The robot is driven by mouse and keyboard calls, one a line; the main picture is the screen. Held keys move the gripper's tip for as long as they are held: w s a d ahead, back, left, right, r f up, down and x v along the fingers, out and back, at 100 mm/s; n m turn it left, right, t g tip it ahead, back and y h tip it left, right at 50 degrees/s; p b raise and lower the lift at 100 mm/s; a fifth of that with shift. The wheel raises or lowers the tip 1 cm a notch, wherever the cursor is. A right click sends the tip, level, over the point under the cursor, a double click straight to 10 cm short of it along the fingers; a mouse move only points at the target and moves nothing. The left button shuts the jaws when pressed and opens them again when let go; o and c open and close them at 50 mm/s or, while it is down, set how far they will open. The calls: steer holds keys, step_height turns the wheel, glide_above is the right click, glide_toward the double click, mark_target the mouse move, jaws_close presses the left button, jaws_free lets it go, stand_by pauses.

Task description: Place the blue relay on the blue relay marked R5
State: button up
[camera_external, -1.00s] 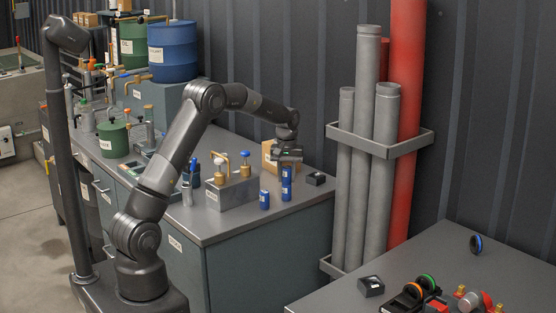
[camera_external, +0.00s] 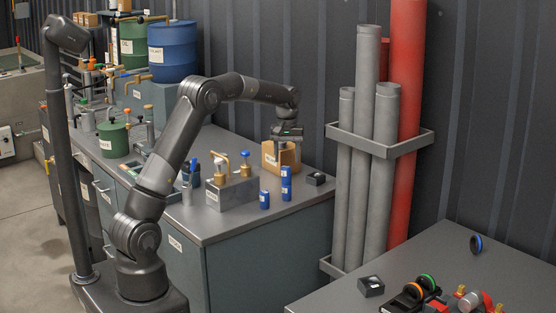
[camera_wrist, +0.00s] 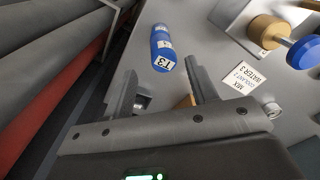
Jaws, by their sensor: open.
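Two blue relays stand one on the other near the right end of the grey workbench in the external view: an upper blue relay (camera_external: 286,172) and a lower blue relay (camera_external: 286,190). A third blue relay (camera_external: 264,199) stands upright on the bench just left of them. Their labels are too small to read there. In the wrist view, a blue relay labelled T3 (camera_wrist: 165,63) shows beyond the fingertips, with more blue and another white label behind it. My gripper (camera_external: 287,145) is open and empty, above and apart from the stacked relays. Its fingers show in the wrist view (camera_wrist: 160,75).
A grey block (camera_external: 231,190) with brass valves stands left of the relays. A cardboard box (camera_external: 280,158) is behind them, and a small black block (camera_external: 316,178) is to their right. Upright pipes (camera_external: 363,150) in a rack stand beyond the bench end.

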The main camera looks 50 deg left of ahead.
mark_target(287, 168)
step_height(287, 168, up, 4)
steer(key=shift+r, duration=0.25)
steer(key=s+d+r+m+t, duration=0.1)
steer(key=s+d+r, duration=0.25)
steer(key=s, duration=0.35)
steer(key=s+d+r+m+t, duration=0.1)
steer(key=s+d+r+m, duration=0.1)
steer(key=s+r, duration=0.35)
steer(key=s+d+r+m+t, duration=0.1)
steer(key=s+d+r, duration=0.1)
steer(key=s, duration=0.6)
steer(key=s+d+f+m+t, duration=0.1)
steer(key=s+d+f+m, duration=0.1)
steer(key=s, duration=0.8)
steer(key=s+d+f+m+t, duration=0.1)
steer(key=s+f, duration=0.4)
steer(key=s, duration=0.5)
steer(key=shift+d+m+t, duration=0.3)
steer(key=shift+d+m, duration=0.45)
steer(key=shift+m, duration=0.25)
steer(key=shift+r, duration=0.1)
